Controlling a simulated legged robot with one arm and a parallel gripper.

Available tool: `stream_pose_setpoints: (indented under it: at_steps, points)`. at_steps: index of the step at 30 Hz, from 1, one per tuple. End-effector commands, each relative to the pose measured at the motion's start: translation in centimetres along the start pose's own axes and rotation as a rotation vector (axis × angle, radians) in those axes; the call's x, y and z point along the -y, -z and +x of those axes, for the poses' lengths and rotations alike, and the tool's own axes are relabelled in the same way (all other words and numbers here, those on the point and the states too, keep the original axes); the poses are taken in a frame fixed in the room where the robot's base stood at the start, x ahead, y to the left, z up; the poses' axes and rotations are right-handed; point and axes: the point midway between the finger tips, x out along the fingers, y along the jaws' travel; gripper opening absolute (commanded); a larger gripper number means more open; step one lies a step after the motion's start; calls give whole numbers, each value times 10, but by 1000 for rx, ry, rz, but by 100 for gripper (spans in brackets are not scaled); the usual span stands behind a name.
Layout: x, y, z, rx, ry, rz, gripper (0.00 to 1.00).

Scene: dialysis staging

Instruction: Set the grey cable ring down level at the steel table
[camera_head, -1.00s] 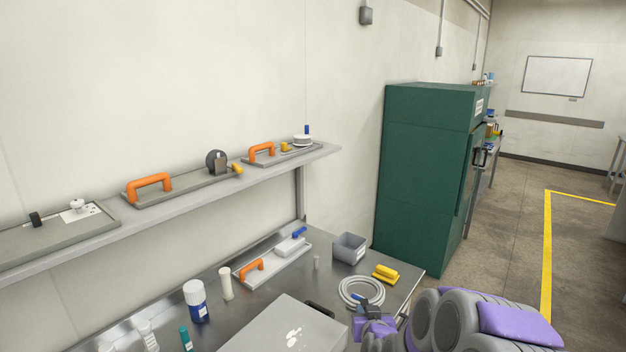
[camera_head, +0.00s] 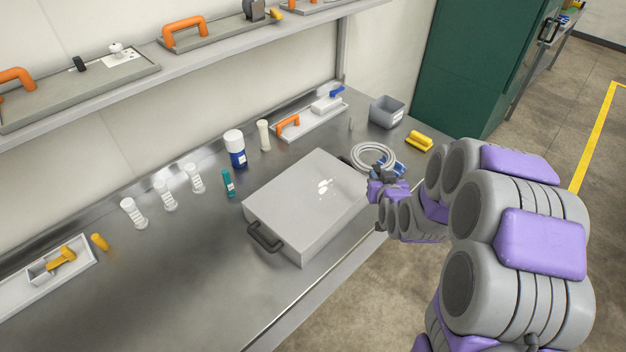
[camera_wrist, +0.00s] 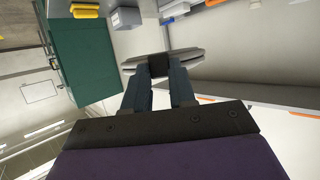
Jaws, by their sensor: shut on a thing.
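The grey cable ring (camera_head: 372,147) is a coil of pale grey cable with a blue part beside it, near the right end of the steel table (camera_head: 195,278) in the head view. My gripper (camera_head: 381,172) is at the ring's near side. In the wrist view the fingers of my gripper (camera_wrist: 160,75) are shut on a dark block at the ring's edge, and the ring (camera_wrist: 188,61) shows edge-on beyond them. Whether the ring touches the table top or hangs just above it cannot be told.
A large grey case (camera_head: 310,205) with a dark handle lies left of my gripper. A grey bin (camera_head: 387,112), a yellow handled item (camera_head: 419,142) and a white tray (camera_head: 310,122) stand around the ring. Several bottles stand further left, where the table front is clear.

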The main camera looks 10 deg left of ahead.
Motion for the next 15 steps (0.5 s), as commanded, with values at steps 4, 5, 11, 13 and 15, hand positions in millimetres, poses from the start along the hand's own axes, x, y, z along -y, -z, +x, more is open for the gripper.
stream_pose_setpoints:
  at_steps: [4, 5, 11, 13, 15]
  points:
    - [60, -43, 4, 10, 198, -76, 0]
    - [73, -51, 4, 11, 240, -93, 0]
    - [151, -95, -15, 7, 487, -197, 0]
    - [172, -106, -23, 6, 553, -226, 0]
    - [187, -114, -31, 4, 604, -248, 0]
